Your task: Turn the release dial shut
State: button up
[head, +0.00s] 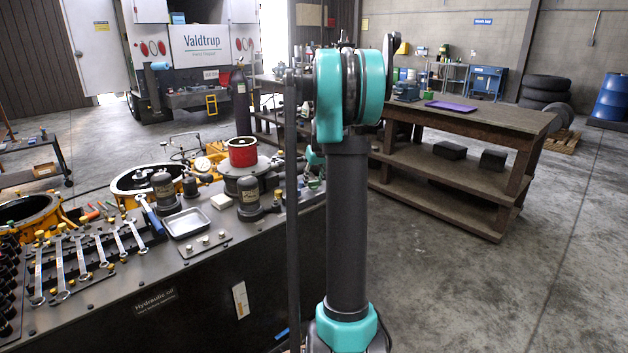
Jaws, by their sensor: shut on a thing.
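I cannot make out a release dial for certain in the head view. My own arm rises through the middle of the picture and covers the right end of the dark bench (200,275). A small teal part shows just behind the arm at that end, but no fingers can be seen. My gripper is hidden behind the arm, so I cannot see what it touches. A red-topped round unit (243,153) sits on a dark flange on the bench, left of the arm. A white-faced gauge (202,164) stands beside it.
The bench holds several wrenches (82,258), a metal tray (186,223), dark cylinders (165,190) and yellow-orange ring housings (140,180). A wooden workbench (470,120) with a purple tray (452,106) stands at the right. The concrete floor at the right front is clear.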

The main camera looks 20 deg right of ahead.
jog(key=shift+c, duration=0.2)
jog(key=m, duration=0.2)
jog(key=m+h, duration=0.1)
jog(key=m, duration=0.1)
jog(key=shift+a+h, duration=0.15)
jog(key=shift+h, duration=0.15)
jog(key=m+h, duration=0.1)
jog(key=m, duration=0.2)
jog(key=shift+w+m+g, duration=0.1)
jog(key=shift+m+g, duration=0.2)
jog(key=shift+g, duration=0.1)
jog(key=m+g, duration=0.1)
jog(key=m, duration=0.2)
jog(key=m+g+h, duration=0.1)
jog(key=m, duration=0.2)
jog(key=shift+w+a+h, duration=0.1)
jog(key=shift+h, duration=0.2)
jog(key=shift+m, duration=0.3)
jog(key=o, duration=1.2)
jog(key=shift+c, duration=0.2)
jog(key=v, duration=1.2)
